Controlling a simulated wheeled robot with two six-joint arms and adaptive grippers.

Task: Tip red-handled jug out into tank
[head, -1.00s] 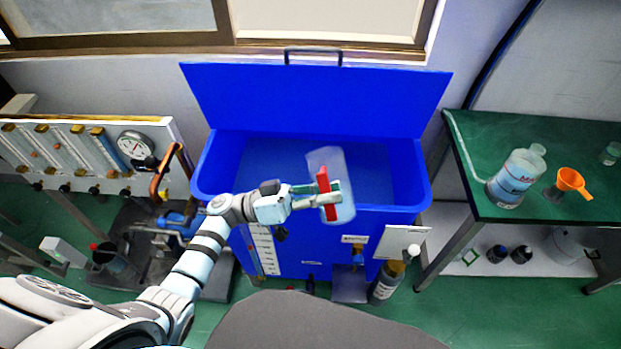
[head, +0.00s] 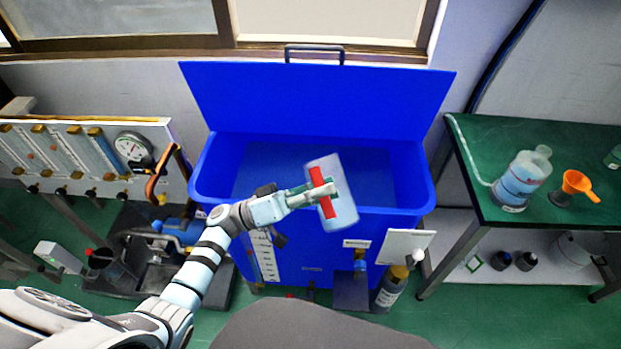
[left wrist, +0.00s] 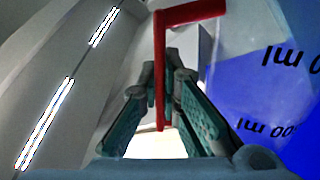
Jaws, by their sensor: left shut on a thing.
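The jug (head: 342,208) is clear, with a red handle (head: 321,190), and is tilted over the front rim of the tank. My left gripper (head: 322,191) is shut on the red handle. The left wrist view shows the red handle (left wrist: 159,70) between my two finger pads, with the clear jug wall (left wrist: 255,50) and its upside-down volume marks at the right. The tank (head: 300,240) is a big blue box with its lid (head: 310,100) standing open at the back. Whether liquid is in the jug cannot be told. My right gripper is out of view.
A green table (head: 490,140) at the right carries a large clear bottle (head: 521,178) and an orange funnel (head: 578,183). A gauge panel (head: 85,155) stands at the left.

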